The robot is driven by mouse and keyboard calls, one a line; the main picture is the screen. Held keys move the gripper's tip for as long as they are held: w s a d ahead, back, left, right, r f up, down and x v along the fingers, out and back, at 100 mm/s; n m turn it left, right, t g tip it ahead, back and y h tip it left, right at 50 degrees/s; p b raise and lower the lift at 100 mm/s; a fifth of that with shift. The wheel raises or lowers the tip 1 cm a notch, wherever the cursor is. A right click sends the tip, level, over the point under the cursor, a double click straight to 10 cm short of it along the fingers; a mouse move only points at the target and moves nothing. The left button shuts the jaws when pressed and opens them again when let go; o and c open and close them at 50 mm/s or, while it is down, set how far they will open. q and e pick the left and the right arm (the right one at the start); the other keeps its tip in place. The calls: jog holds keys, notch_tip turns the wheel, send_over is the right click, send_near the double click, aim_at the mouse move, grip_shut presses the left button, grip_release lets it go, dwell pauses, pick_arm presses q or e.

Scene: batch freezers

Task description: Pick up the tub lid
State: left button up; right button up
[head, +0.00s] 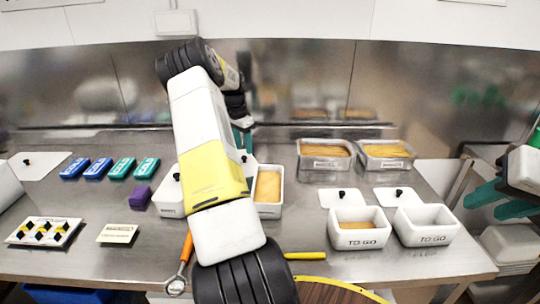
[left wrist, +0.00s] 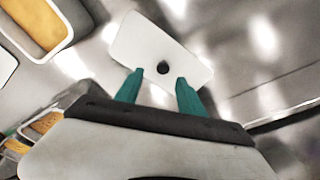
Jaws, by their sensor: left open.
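A white rectangular tub lid with a black knob (left wrist: 140,42) lies flat on the steel counter in the left wrist view. In the head view, part of a white lid (head: 248,168) with a dark knob shows just past my left arm, which hides the rest. My left gripper (left wrist: 160,80) is open and empty, its teal fingertips at the lid's near edge in the picture, with the knob beyond them. In the head view its teal fingers (head: 243,139) are partly hidden by my arm. My right gripper (head: 500,200) is open and empty at the right edge.
A white tub with yellow filling (head: 268,187) stands beside the lid. Two TO GO tubs (head: 361,237) and two more lids (head: 345,196) are at right, with metal pans (head: 325,163) behind. Several COLD packs (head: 120,167) lie at left. A scoop (head: 176,286) lies in front.

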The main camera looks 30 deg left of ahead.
aim_at(244, 156)
pick_arm(q)
notch_tip(244, 156, down, 5)
jog(key=shift+w+a+r, duration=0.15)
grip_shut()
